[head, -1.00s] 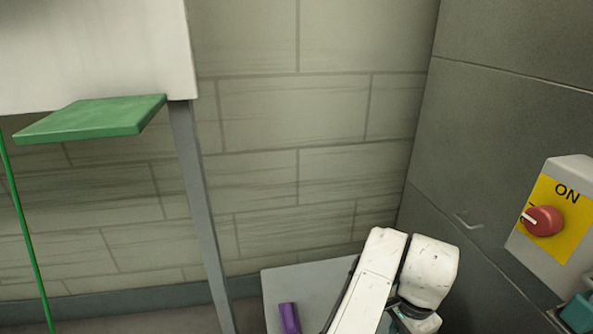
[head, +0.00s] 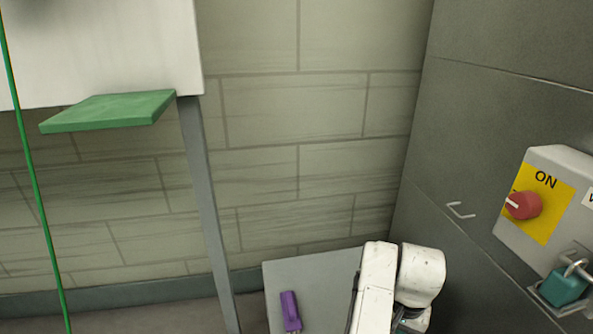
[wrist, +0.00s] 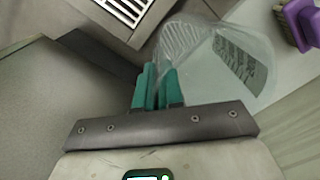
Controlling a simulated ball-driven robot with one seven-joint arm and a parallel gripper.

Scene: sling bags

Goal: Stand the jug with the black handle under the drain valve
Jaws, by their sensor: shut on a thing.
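My gripper (wrist: 158,90) has teal fingers close together in the wrist view. The fingers hide the gripped part, so I cannot tell the handle's colour. In the head view only my white arm shows at the bottom; the gripper and vessel are out of sight there. I cannot make out a drain valve in either view.
A grey surface (head: 320,278) bears a purple brush (head: 290,311), also in the wrist view (wrist: 298,22). A slotted grille (wrist: 125,8) lies near the fingers. A switch box (head: 545,190) is on the right wall. A green flap (head: 110,110) juts out at left.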

